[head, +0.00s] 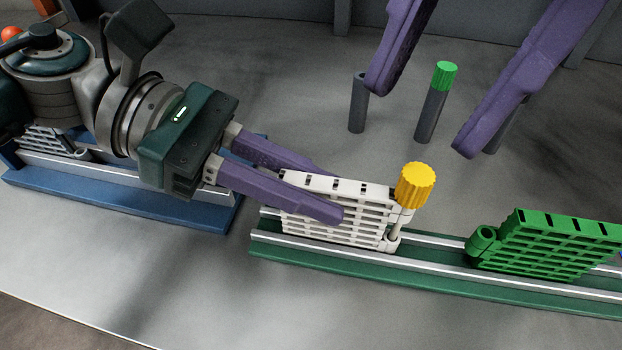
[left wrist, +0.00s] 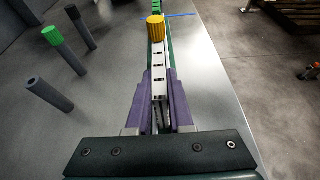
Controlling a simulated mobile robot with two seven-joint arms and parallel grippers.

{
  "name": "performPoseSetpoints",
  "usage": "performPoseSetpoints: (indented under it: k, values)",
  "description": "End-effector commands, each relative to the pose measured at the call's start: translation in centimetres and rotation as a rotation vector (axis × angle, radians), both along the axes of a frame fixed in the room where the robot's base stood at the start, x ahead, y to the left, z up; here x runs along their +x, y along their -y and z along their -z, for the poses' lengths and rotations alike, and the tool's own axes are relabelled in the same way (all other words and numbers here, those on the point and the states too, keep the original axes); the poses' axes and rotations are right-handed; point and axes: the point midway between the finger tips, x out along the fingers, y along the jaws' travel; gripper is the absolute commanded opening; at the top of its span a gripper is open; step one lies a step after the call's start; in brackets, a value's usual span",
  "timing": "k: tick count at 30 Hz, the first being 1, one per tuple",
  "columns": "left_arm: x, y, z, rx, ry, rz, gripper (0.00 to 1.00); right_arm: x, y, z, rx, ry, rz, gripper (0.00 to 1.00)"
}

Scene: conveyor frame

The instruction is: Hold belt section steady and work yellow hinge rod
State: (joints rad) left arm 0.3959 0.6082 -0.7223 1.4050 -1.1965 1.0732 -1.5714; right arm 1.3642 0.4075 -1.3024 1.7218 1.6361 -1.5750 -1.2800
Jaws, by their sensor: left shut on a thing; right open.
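A white belt section (head: 345,221) stands on the green rail (head: 310,258). The hinge rod with a ridged yellow cap (head: 415,186) stands upright at the section's right end, its pale shaft partly visible below the cap. My left gripper (head: 335,193) is shut on the white section, one purple finger on each side. In the left wrist view the white section (left wrist: 160,82) lies between the fingers, with the yellow cap (left wrist: 156,28) at its far end. My right gripper (head: 418,95) is open and empty, its fingers hanging apart above and behind the rail.
A green belt section (head: 555,245) stands farther right on the green rail, apart from the white one. Behind, a grey post with a green cap (head: 444,76) and a plain grey post (head: 357,105) stand upright. A blue rail (head: 190,215) lies left.

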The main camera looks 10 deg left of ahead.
Motion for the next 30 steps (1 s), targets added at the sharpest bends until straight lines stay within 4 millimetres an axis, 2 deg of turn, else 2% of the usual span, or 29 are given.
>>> performPoseSetpoints:
  k: [6, 11, 17, 24, 30]
  values:
    - [0.0, 0.0, 0.0, 0.000, 0.000, 0.000, 0.00, 1.2, 0.7, -1.0, -0.203, 0.154, -0.146, 0.50]
    - [0.0, 0.0, 0.0, 0.000, 0.000, 0.000, 0.00, 1.5, 1.0, -0.9, -0.249, 0.183, -0.172, 0.50]
    - [0.0, 0.0, 0.0, 0.000, 0.000, 0.000, 0.00, 1.4, 1.0, 1.4, -0.249, 0.181, -0.173, 0.50]
    - [0.0, 0.0, 0.0, 0.000, 0.000, 0.000, 0.00, 1.4, 1.0, 5.1, -0.247, 0.179, -0.171, 0.50]
    - [0.0, 0.0, 0.0, 0.000, 0.000, 0.000, 0.00, 1.4, 1.0, 7.1, -0.246, 0.180, -0.171, 0.50]
